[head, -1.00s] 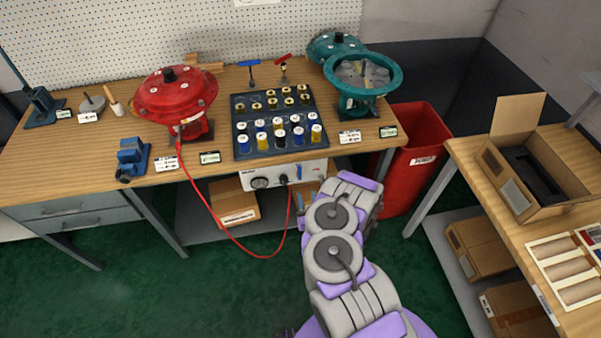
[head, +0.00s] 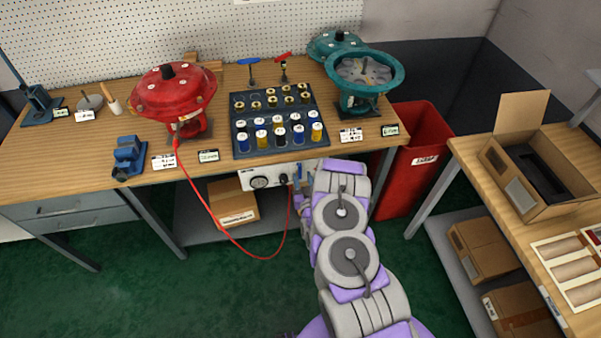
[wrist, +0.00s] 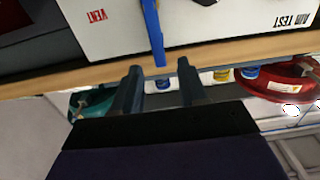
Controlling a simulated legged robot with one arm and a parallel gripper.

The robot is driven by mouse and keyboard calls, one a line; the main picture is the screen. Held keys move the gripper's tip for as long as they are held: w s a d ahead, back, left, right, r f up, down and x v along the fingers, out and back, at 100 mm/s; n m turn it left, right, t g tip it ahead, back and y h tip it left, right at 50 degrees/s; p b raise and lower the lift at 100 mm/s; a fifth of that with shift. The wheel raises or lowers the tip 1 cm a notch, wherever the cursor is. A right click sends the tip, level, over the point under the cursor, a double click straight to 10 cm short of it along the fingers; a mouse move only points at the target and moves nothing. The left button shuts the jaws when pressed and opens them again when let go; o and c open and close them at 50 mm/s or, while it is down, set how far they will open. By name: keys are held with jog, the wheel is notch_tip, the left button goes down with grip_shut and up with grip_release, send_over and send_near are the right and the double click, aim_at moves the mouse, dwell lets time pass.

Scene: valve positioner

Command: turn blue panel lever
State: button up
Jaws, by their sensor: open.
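The white panel (head: 262,177) sits under the front edge of the workbench. In the head view, the lever (head: 298,171) is a small blue strip beside my arm. My gripper (wrist: 158,72) is open, with a finger on either side of the lever in the picture. I cannot tell whether they touch. My arm mostly hides the gripper in the head view.
The wooden bench edge (wrist: 230,50) runs close by the fingers. A red hose (head: 215,222) hangs from the red actuator (head: 172,92) to the panel. A spool tray (head: 275,125) is above the panel. A red bin (head: 412,165) stands at right.

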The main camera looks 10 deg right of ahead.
aim_at(300, 169)
jog(key=shift+w+b, duration=0.5)
jog(key=shift+w, duration=1.6)
grip_shut()
